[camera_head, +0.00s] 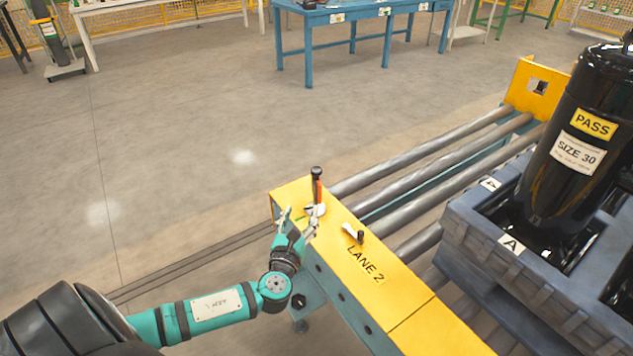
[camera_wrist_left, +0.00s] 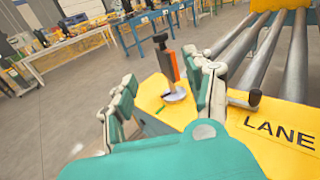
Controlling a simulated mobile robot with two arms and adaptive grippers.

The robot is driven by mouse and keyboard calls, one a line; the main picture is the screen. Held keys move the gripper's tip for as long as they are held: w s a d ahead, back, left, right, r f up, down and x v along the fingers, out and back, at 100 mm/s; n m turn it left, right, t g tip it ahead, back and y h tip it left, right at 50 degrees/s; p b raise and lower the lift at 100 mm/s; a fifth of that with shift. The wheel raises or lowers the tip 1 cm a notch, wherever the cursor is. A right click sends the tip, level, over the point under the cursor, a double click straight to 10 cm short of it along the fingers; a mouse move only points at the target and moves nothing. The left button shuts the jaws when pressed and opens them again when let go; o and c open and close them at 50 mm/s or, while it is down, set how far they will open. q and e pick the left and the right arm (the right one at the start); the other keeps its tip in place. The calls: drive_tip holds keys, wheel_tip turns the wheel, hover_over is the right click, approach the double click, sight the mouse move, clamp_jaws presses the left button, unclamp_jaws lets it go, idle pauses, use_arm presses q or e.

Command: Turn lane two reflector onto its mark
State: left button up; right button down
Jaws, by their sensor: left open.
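The lane two reflector (camera_head: 316,187) stands upright on the yellow beam marked LANE 2, near its far left end. It is a dark post with an orange-red face on a round pale base; it also shows in the left wrist view (camera_wrist_left: 167,64). A short green mark (camera_wrist_left: 160,108) lies beside the base. My left gripper (camera_head: 299,220) is open at the near left side of the reflector. In the wrist view the post appears between its fingers, without clear contact. My right gripper is not in view.
A black-tipped pin (camera_head: 354,234) sits on the yellow beam (camera_head: 385,284) close to the reflector. Grey rollers (camera_head: 420,152) run back from the beam. A blue-grey pallet (camera_head: 480,250) with a black compressor (camera_head: 570,165) stands at the right. The floor at left is clear.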

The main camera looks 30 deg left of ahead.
use_arm(q)
drive_tip(key=b, duration=0.1)
approach(315, 174)
drive_tip(key=w, duration=0.3)
drive_tip(key=b+x, duration=0.1)
drive_tip(key=x, duration=0.2)
drive_tip(key=a+x, duration=0.1)
drive_tip(key=x, duration=0.3)
drive_tip(key=shift+w+a+f+b, duration=0.1)
drive_tip(key=shift+b, duration=0.3)
drive_tip(key=shift+w+a, duration=0.2)
drive_tip(key=shift+w, duration=0.35)
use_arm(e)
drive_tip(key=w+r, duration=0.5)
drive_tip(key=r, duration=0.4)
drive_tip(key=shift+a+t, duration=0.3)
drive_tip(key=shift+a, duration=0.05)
use_arm(q)
drive_tip(key=shift+c, duration=0.3)
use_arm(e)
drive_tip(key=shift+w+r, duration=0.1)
